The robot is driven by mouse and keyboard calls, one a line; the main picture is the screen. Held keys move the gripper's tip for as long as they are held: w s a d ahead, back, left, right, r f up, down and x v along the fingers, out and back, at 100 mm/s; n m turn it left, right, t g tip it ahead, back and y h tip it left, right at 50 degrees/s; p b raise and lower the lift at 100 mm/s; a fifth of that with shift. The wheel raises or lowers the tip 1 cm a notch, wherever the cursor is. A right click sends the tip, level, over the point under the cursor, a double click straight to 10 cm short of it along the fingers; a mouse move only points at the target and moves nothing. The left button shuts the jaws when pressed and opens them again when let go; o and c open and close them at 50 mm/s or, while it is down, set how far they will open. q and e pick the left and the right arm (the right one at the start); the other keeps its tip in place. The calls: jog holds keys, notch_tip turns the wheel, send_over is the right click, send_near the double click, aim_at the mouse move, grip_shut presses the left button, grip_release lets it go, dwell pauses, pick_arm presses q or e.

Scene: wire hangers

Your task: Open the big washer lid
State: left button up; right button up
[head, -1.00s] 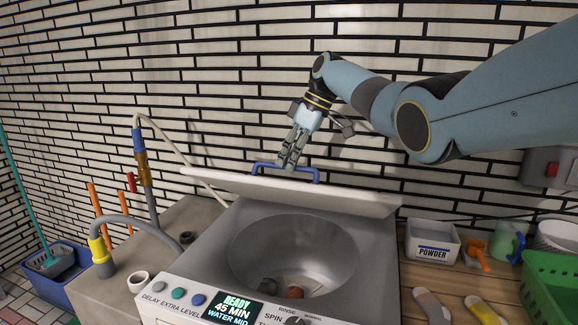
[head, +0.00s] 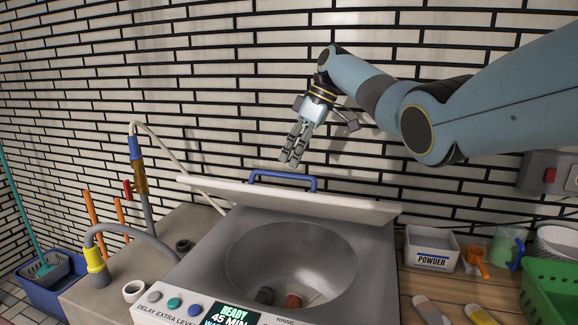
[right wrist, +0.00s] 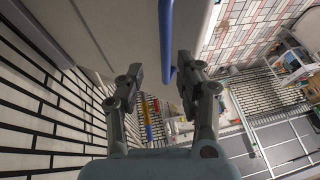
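The big washer lid (head: 300,201) is a pale panel standing raised at the back of the washer (head: 215,255), seen nearly edge-on. The round drum opening (head: 290,255) below it is uncovered. A blue handle (head: 283,174) sits on the lid's upper edge. My right gripper (head: 291,158) hangs just above the handle, apart from it and holding nothing. In the right wrist view my right gripper (right wrist: 160,80) has its fingers spread, with the blue handle (right wrist: 166,40) ahead near the right finger. My left gripper is not in view.
A brick wall stands close behind the lid. Hoses and a tap (head: 138,175) are at left. A powder box (head: 431,248), an orange scoop (head: 475,260) and a green basket (head: 552,285) are on the wooden counter at right. Small dark and reddish items lie in the drum.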

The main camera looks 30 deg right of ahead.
jog(key=v, duration=0.8)
jog(key=shift+d+r, duration=0.1)
